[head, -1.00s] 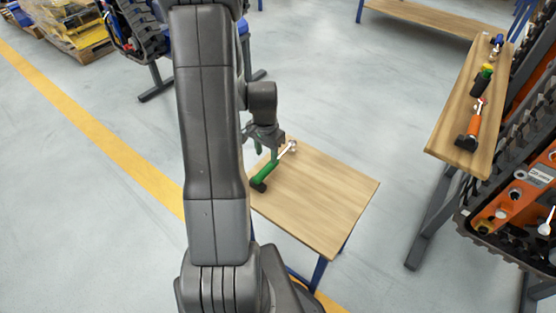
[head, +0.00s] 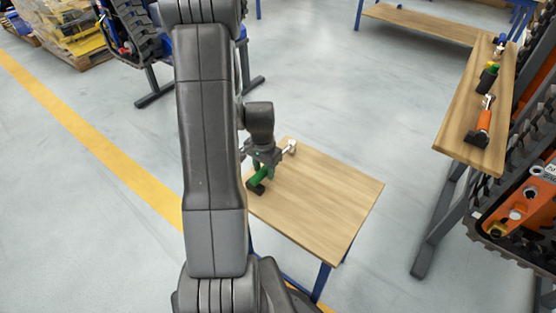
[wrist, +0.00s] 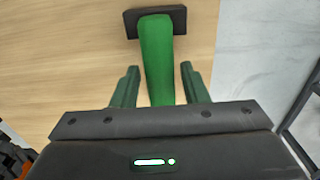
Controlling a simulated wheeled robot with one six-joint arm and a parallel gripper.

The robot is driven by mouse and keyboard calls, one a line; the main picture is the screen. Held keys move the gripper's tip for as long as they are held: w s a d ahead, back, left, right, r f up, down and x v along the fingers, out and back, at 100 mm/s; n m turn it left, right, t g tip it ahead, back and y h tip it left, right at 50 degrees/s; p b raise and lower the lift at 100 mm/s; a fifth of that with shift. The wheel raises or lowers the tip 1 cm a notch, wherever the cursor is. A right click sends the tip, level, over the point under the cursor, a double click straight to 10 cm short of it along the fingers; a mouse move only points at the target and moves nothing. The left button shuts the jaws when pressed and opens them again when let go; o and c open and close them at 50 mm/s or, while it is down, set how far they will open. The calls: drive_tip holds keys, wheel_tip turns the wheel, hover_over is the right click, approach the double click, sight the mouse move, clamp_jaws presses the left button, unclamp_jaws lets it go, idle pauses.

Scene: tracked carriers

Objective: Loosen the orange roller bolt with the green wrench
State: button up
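The green wrench (head: 257,177) lies on the small wooden table near its left edge, with a dark block at its handle end and a silver head pointing to the upper right. In the wrist view the green wrench handle (wrist: 157,60) runs between my two fingers, with a gap on both sides. My gripper (head: 263,165) is open around the handle and points down at it; it also shows in the wrist view (wrist: 159,86). An orange tracked carrier (head: 520,210) stands at the right edge with several round bolt-like parts; I cannot tell which is the orange roller bolt.
The small table (head: 320,205) is otherwise clear. A wooden shelf (head: 463,130) at right holds an orange-handled tool (head: 484,120) and other tools. Open floor lies between table and shelf. A yellow line (head: 90,135) crosses the floor at left.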

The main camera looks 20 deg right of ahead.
clamp_jaws()
drive_tip(key=shift+r, duration=0.15)
drive_tip(key=shift+r+p, duration=2.4)
drive_tip(key=shift+r, duration=1)
wheel_tip(320, 180, up, 8)
drive_tip(key=p, duration=0.6)
drive_tip(key=s+b, duration=0.2)
drive_tip(key=s, duration=1.8)
drive_tip(key=shift+b, duration=0.4)
